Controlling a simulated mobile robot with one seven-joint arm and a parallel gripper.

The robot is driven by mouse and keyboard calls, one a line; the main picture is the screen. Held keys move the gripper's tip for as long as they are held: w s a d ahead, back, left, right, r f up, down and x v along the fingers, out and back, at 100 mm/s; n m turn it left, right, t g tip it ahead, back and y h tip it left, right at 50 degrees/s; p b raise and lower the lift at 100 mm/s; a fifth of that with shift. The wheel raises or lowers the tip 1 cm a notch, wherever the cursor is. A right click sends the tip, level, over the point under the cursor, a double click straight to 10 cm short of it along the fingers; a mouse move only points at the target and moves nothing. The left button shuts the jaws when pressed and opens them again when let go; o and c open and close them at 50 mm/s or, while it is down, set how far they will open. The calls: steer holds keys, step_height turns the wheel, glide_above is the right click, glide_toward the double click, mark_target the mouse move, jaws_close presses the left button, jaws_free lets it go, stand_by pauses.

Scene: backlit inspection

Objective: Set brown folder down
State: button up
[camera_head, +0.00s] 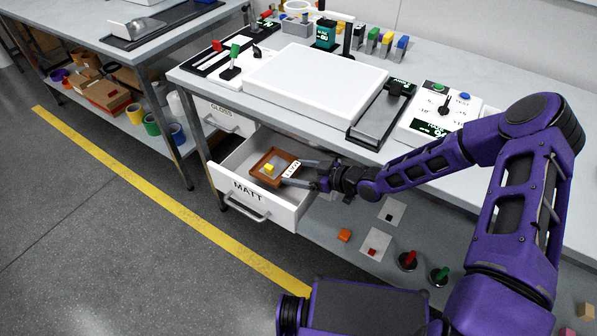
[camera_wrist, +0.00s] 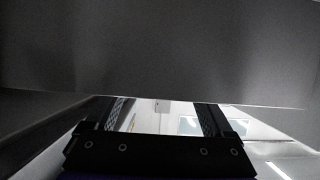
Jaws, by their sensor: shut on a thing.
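The brown folder (camera_head: 259,163) is a flat, dark-brown-edged piece inside the open drawer marked MATT (camera_head: 268,206). A small yellow block (camera_head: 269,169) shows on it, and a white label lies at its right edge. My gripper (camera_head: 293,171) reaches in from the right, its fingers shut on the folder at the labelled edge. Whether the folder rests on the drawer floor or hangs just above it, I cannot tell. In the wrist view, my gripper (camera_wrist: 160,110) shows both fingers apart under a broad dark grey surface that hides what lies beyond.
A closed drawer marked GLOSS (camera_head: 222,116) sits above the open one. The bench carries a white light panel (camera_head: 315,82) and a control box (camera_head: 440,112). The lower shelf holds a red-handled piece (camera_head: 409,259), a green-handled piece (camera_head: 439,275) and an orange block (camera_head: 344,235).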

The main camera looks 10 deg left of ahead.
steer(key=shift+f, duration=0.15)
steer(key=shift+f+b, duration=0.5)
steer(key=shift+b, duration=0.1)
steer(key=o, duration=1.1)
